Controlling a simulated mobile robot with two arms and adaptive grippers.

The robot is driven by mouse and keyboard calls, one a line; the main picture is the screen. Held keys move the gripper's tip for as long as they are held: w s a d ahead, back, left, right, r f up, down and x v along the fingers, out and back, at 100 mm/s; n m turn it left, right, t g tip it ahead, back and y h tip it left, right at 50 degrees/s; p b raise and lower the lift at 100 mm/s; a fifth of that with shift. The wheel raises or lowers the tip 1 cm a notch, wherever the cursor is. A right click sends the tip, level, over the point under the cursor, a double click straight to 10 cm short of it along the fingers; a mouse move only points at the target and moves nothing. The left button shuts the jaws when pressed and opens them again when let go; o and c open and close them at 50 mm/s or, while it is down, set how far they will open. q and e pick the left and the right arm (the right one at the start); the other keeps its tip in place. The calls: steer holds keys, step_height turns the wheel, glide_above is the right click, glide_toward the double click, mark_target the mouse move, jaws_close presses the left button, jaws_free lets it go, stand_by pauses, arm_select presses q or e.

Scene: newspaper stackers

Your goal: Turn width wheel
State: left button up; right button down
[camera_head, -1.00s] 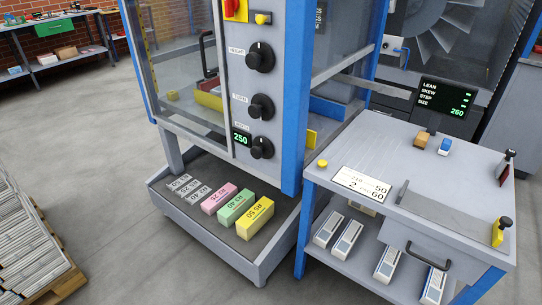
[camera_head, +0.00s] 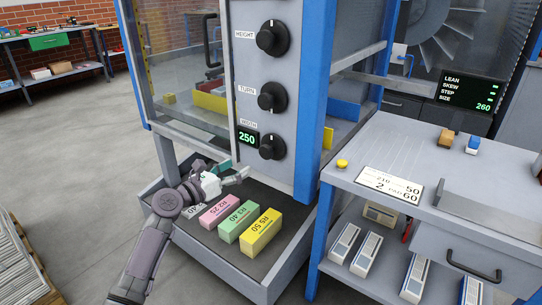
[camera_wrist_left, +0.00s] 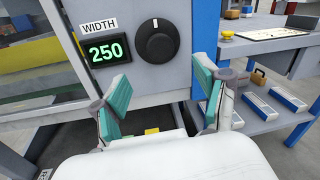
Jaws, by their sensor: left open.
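The width wheel (camera_head: 272,146) is a black knob with a white mark, the lowest of three on the grey panel. Its green display (camera_head: 246,140) reads 250. In the left wrist view the width wheel (camera_wrist_left: 156,41) is ahead of the gripper, its white mark pointing up, beside the WIDTH label. My left gripper (camera_head: 236,172) is open and empty, a little below and left of the wheel, not touching it. In the left wrist view its teal-padded fingers (camera_wrist_left: 163,100) are spread wide. My right gripper is not in view.
Pink, green and yellow blocks (camera_head: 262,232) lie on the low tray under the gripper. A blue post (camera_head: 318,110) stands right of the panel. A grey table (camera_head: 400,150) is further right.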

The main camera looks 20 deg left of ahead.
mark_target(264, 153)
arm_select(q)
steer(key=b+x, duration=0.1)
steer(key=x, duration=0.5)
steer(key=shift+f, duration=0.15)
steer(key=b+x, duration=0.2)
steer(key=x, duration=0.3)
steer(key=shift+w+d, duration=0.25)
steer(key=shift+w, duration=0.25)
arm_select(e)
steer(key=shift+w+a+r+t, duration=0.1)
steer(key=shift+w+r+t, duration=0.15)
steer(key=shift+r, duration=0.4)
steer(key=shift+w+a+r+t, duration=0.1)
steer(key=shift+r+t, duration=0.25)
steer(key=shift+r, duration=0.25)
